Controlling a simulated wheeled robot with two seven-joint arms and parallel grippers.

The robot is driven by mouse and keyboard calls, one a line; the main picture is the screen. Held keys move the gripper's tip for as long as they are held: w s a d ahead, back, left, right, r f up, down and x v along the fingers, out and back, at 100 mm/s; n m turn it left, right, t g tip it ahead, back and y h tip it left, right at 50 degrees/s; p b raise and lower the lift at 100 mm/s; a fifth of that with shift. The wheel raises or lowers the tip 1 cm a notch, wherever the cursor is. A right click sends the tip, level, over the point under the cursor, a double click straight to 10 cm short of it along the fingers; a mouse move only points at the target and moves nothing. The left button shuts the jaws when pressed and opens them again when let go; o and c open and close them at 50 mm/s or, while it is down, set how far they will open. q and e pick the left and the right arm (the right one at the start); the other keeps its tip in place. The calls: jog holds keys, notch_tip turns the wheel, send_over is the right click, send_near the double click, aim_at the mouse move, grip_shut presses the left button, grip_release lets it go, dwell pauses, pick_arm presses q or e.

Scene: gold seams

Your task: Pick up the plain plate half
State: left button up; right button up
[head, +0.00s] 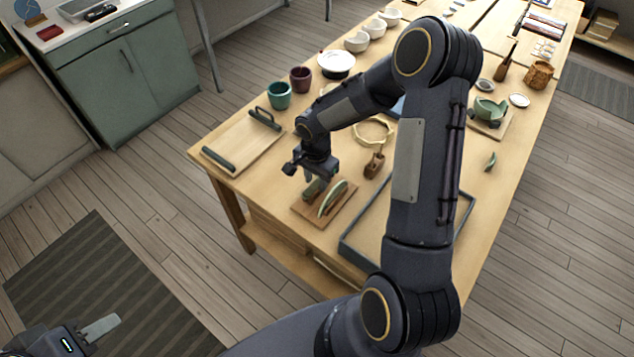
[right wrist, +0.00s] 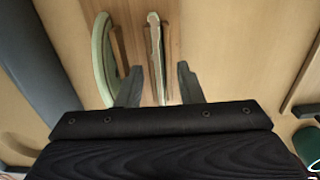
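Two green plate halves stand on edge in a wooden rack (head: 343,211) near the table's front edge. One half (head: 314,188) is under my right gripper (head: 317,178); the other half (head: 333,198) stands to its right. In the right wrist view, one half (right wrist: 155,48) shows edge-on between the open fingers of my right gripper (right wrist: 160,85), with a gap to the right finger. The other half (right wrist: 101,60) curves at the left, outside the fingers. I cannot tell which half is plain. My left gripper (head: 100,328) is low at the left, away from the table; only one finger shows clearly.
A wooden tray with dark handles (head: 240,143) lies left of the rack. A small wooden block tool (head: 374,166) and a pale ring-shaped bowl (head: 373,131) stand behind it. A dark-rimmed tray (head: 352,246) is to the right, partly hidden by my right arm. Cups (head: 279,95) stand farther back.

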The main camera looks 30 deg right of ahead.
jog(key=shift+f+b, duration=0.2)
jog(key=shift+b, duration=0.2)
dwell(0.4)
grip_shut()
